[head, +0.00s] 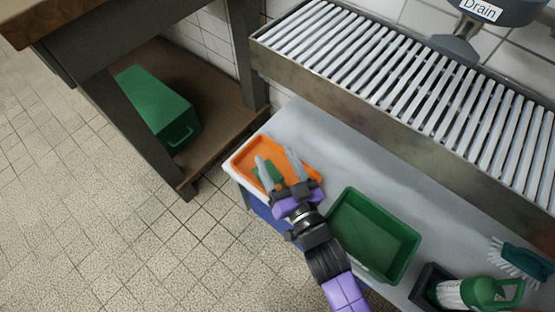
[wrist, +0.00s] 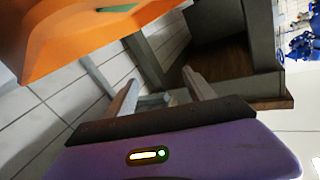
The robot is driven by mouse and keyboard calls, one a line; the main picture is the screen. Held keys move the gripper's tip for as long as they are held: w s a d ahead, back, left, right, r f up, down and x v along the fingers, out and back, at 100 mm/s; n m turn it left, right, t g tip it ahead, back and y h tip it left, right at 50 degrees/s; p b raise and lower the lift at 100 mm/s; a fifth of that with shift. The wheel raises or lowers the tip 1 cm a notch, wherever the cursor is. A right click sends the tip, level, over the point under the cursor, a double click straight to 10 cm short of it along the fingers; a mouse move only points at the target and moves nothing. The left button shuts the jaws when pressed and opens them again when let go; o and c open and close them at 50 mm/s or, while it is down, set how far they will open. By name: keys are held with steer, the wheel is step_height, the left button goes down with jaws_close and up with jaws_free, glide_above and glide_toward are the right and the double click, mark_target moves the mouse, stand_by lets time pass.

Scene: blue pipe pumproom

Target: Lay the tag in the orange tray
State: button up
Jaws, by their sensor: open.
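The orange tray (head: 249,151) sits at the left end of the grey bench. A small flat green piece, which looks like the tag (head: 268,174), lies in it, partly hidden by my gripper. My gripper (head: 278,161) is open over the tray, its fingers spread and nothing between them. In the wrist view the tray (wrist: 75,45) fills the upper left, with a green sliver of the tag (wrist: 117,8) at the top edge. The open fingers of my gripper (wrist: 160,85) show there empty, apart from the tag.
A green tray (head: 374,236) stands on the bench (head: 335,150) right of my arm. A dark holder (head: 432,285) and green brushes (head: 490,292) are at the lower right. A slatted metal grate (head: 400,75) runs behind. A green box (head: 158,108) sits on a low wooden shelf at left.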

steer(key=p+v, duration=0.2)
steer(key=v, duration=0.6)
steer(key=s+d+r+m+g+h, duration=0.1)
steer(key=s+d+r+h, duration=0.35)
steer(key=s+d, duration=0.6)
steer(key=s+d+r+m+h, duration=0.1)
steer(key=s+d+r+h, duration=0.2)
steer(key=s+d+r, duration=0.7)
step_height(320, 180, up, 24)
steer(key=s+a+p, duration=0.2)
steer(key=a+p, duration=0.1)
steer(key=p, duration=2.4)
steer(key=shift+s+p, duration=0.3)
steer(key=shift+s, duration=0.1)
steer(key=shift+f, duration=0.15)
